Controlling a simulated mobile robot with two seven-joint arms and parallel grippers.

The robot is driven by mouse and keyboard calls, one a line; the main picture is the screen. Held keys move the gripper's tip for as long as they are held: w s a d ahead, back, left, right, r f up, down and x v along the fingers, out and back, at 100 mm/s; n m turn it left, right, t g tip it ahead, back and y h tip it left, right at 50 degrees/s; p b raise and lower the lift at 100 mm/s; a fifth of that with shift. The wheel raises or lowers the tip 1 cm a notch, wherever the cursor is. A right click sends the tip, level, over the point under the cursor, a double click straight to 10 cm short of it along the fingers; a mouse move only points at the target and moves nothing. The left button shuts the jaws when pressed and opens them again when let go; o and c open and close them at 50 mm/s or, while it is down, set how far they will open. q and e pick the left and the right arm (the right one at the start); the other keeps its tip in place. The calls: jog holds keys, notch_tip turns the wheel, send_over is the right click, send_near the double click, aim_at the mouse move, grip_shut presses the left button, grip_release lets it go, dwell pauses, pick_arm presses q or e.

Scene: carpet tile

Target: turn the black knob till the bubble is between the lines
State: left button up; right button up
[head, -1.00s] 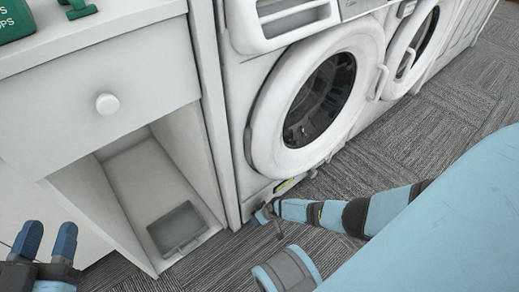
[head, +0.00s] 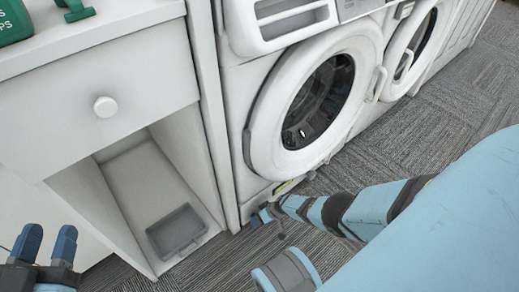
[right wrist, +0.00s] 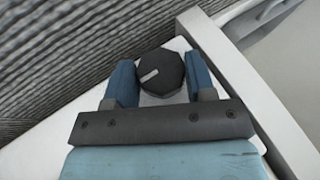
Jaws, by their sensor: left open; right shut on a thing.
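The black knob (right wrist: 160,72) shows in the right wrist view, a dark faceted cap with a pale pointer line toward the lower left. My right gripper (right wrist: 161,82) has one blue finger on each side of it and is shut on it. In the head view my right gripper (head: 264,215) is low at the washer's front foot, and the knob cannot be made out there. A small yellow-green level vial (head: 284,187) sits on the washer's lower front edge; its bubble and lines are too small to read. My left gripper (head: 46,245) is open and empty at the lower left.
The white washer (head: 256,150) has a round door above the vial, and a second machine (head: 408,45) stands to its right. A white cabinet (head: 60,115) with an open lower bay holding a grey tray (head: 176,230) stands left. Grey carpet (head: 440,125) is open at right.

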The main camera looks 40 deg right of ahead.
jog(key=shift+s+a, duration=0.15)
jog(key=shift+a, duration=0.15)
jog(key=o, duration=0.9)
pick_arm(q)
jog(key=shift+s+a+f, duration=0.1)
jog(key=shift+a, duration=0.05)
pick_arm(e)
jog(key=shift+d, duration=0.1)
jog(key=shift+d+r, duration=0.1)
jog(key=shift+r, duration=0.05)
pick_arm(q)
jog(key=shift+s+d+r+n+y+p, duration=0.1)
jog(key=shift+s+d+r+n+p, duration=0.4)
jog(key=shift+p, duration=1.15)
jog(key=shift+s+d+r+n+y+p, duration=0.1)
jog(key=shift+s+r+n+p, duration=0.35)
jog(key=shift+r+n+p, duration=0.9)
jog(key=shift+s+d+r+n+y+p, duration=0.1)
jog(key=shift+s+d+r+n+p, duration=0.35)
jog(key=shift+p, duration=1.5)
pick_arm(e)
jog(key=v, duration=1.3)
jog(key=shift+d, duration=0.2)
